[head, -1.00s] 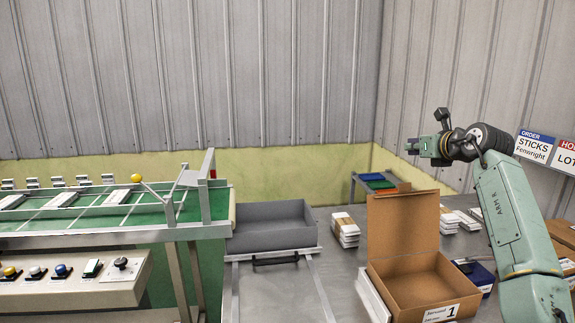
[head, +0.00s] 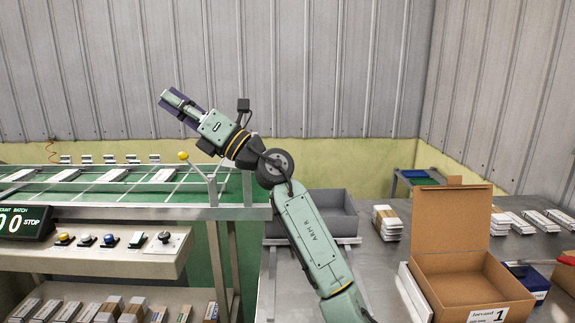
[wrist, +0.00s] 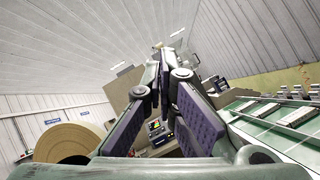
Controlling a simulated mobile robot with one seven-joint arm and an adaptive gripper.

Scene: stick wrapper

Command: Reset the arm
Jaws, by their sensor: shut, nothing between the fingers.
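My gripper (head: 172,101) is raised in front of the grey corrugated wall, above the green conveyor, and points up and to the left in the head view. My green arm (head: 316,245) reaches up to it from the lower right. In the wrist view my gripper (wrist: 166,55) shows its two fingers with dark purple pads close together at the tips. It is shut and holds nothing. Nothing touches it.
The conveyor (head: 120,188) carries several white sticks, with a yellow ball-topped lever (head: 184,156) beside it. A control panel (head: 120,245) is below. A grey tray (head: 335,222), an open cardboard box (head: 452,235) and white stacks (head: 388,222) stand on the metal table. Air around my gripper is clear.

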